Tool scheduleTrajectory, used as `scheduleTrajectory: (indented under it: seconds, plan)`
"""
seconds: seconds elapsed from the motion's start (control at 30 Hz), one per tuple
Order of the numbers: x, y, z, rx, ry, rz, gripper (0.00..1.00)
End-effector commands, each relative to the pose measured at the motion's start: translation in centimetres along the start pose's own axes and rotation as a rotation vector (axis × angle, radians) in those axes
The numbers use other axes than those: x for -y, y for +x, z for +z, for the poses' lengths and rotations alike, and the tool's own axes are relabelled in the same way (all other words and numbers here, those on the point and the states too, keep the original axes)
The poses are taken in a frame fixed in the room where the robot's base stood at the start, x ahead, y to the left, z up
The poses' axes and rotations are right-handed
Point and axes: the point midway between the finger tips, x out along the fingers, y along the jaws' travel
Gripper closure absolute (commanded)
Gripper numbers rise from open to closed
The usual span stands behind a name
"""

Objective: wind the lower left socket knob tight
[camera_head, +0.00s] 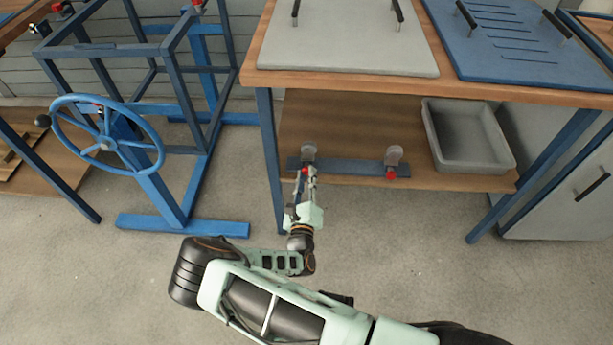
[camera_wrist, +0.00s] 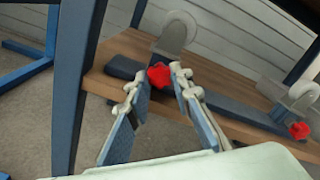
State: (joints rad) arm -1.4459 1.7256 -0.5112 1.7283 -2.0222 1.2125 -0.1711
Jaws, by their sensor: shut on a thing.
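The lower left socket knob is small and red, and it sits on the front of the blue bar (camera_head: 350,167) on the low shelf. In the wrist view the knob (camera_wrist: 159,75) lies between my fingertips. My gripper (camera_head: 307,174) reaches the bar's left end from the front and is shut on the knob; its fingers hide part of it. A clear grey round socket piece (camera_wrist: 178,32) stands above the knob. A second red knob (camera_head: 391,174) is at the right end of the bar, below another round socket (camera_head: 393,154).
The wooden low shelf (camera_head: 340,120) lies under a workbench, whose blue leg (camera_head: 271,160) stands just left of the knob. A grey tray (camera_head: 470,140) sits on the shelf at right. A blue handwheel frame (camera_head: 150,170) stands at left.

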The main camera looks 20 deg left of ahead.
Motion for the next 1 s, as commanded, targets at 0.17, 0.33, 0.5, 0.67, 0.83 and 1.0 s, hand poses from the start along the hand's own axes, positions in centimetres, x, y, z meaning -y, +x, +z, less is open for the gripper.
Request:
scheduleTrajectory:
  seconds: [0.17, 0.33, 0.5, 0.67, 0.83, 1.0]
  plan:
    - [0.0, 0.0, 0.0, 0.0, -0.006, 0.0, 1.0]
    - [0.0, 0.0, 0.0, 0.0, -0.005, 0.0, 1.0]
    - [0.0, 0.0, 0.0, 0.0, -0.005, 0.0, 0.66]
    - [0.0, 0.0, -0.1, -0.001, -0.004, 0.001, 0.62]
    - [-0.1, -0.1, -0.1, -0.001, -0.004, 0.002, 0.62]
    - [-0.1, -1.2, -0.1, -0.002, -0.005, 0.003, 0.62]
